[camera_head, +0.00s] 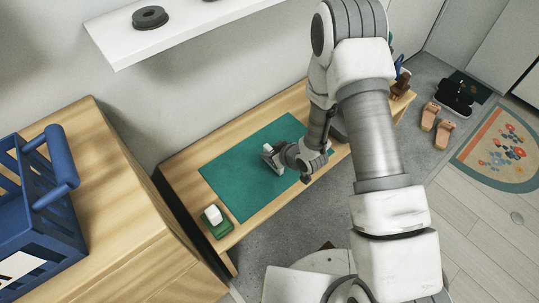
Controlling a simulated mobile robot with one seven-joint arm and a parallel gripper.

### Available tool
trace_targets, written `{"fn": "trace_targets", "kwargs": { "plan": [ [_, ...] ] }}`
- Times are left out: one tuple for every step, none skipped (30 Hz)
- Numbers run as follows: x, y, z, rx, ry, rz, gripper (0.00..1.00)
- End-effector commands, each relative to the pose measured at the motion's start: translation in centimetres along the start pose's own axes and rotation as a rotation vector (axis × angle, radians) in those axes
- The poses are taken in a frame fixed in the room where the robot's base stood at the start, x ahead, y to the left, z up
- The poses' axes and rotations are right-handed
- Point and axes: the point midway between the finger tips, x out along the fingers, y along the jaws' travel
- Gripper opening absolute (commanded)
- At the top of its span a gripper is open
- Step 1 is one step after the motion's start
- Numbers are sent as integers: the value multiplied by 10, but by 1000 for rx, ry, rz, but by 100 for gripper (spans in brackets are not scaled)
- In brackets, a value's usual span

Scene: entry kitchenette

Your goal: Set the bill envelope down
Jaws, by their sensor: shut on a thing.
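My gripper (270,157) is low over the green mat (236,187) on the wooden bench, near the mat's right half. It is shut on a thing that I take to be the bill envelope. Only a small pale patch shows at the fingers, and I cannot tell whether it is the envelope or part of the gripper. My wrist and arm come in from the right and hide part of the mat and bench. I cannot tell whether the held thing touches the mat.
A small white block (213,214) sits on a green dish (218,228) at the bench's near left end. A wooden cabinet (120,220) with a blue basket (40,200) stands left. A white shelf (190,25) holds a dark ring (150,17). Sandals (444,134) lie on the floor right.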

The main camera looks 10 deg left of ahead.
Motion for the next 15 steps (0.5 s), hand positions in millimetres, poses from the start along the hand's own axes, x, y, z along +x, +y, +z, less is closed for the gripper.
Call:
{"fn": "trace_targets", "kwargs": {
  "plan": [
    [-1,0,-1,0,1,1,0],
    [-1,0,-2,0,1,1,0],
    [-1,0,-2,0,1,1,0],
    [-1,0,-2,0,1,1,0],
    [-1,0,-1,0,1,1,0],
    [0,0,0,0,1,1,0],
    [0,0,0,0,1,1,0],
    [1,0,2,0,1,1,0],
    [2,1,2,1,1,1,0],
    [1,0,1,0,1,1,27],
    [1,0,1,0,1,1,33],
    [1,0,1,0,1,1,40],
    [1,0,1,0,1,1,45],
    [1,0,1,0,1,1,51],
    [1,0,1,0,1,1,52]
  ]
}}
